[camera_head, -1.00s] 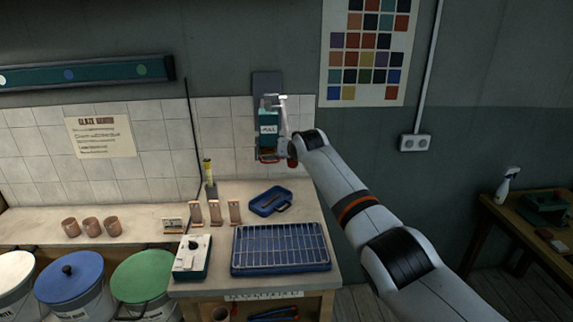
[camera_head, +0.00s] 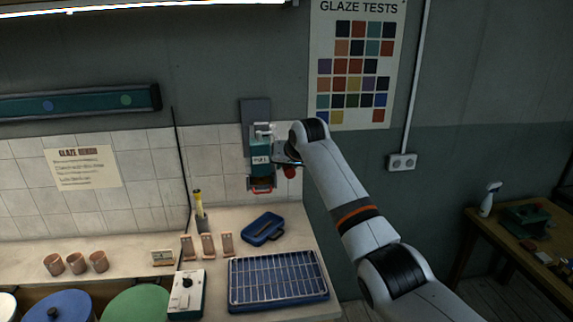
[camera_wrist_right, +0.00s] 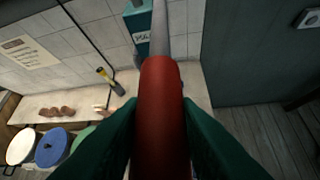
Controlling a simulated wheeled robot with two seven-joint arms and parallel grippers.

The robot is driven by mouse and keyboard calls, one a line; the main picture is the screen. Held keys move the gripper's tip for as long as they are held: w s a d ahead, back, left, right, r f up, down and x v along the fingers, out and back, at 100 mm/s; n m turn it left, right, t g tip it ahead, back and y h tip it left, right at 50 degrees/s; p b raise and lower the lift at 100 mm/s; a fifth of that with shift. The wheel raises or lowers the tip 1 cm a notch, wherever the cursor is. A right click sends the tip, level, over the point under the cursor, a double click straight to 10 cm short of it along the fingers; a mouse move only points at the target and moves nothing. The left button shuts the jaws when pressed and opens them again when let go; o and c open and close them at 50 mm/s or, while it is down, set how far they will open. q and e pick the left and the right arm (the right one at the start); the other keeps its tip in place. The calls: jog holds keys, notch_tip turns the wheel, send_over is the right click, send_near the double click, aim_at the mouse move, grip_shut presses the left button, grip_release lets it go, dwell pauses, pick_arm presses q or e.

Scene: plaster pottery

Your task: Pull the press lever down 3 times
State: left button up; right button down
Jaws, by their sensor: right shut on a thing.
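The teal press (camera_head: 261,158) is mounted on a grey plate on the tiled wall, left of my right arm. A white label and a red rim at its bottom show on its front. My right gripper (camera_head: 287,163) is at the press's right side. It is shut on the red handle of the lever (camera_head: 290,172). In the right wrist view the red handle (camera_wrist_right: 161,115) fills the middle between the two dark fingers, with a grey bar running beyond it toward the press (camera_wrist_right: 139,30). My left gripper is out of view.
A bench below holds a blue wire-rack tray (camera_head: 278,281), a small blue tray (camera_head: 262,228), a control box (camera_head: 187,293), a yellow-topped tool (camera_head: 199,203) and copper-coloured cups (camera_head: 76,263). Lidded buckets stand at lower left. A table (camera_head: 520,240) is at right.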

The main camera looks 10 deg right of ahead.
jog(key=c, duration=1.3)
grip_release()
jog(key=shift+w+r, duration=0.1)
jog(key=shift+r, duration=0.35)
jog(key=shift+c, duration=0.2)
jog(key=shift+o, duration=1.1)
jog(key=shift+f, duration=0.15)
jog(key=shift+s+b, duration=0.25)
jog(key=shift+b, duration=0.1)
jog(key=b+v, duration=0.6)
jog(key=v, duration=0.5)
jog(key=shift+s+r, duration=0.15)
jog(key=shift+r, duration=0.15)
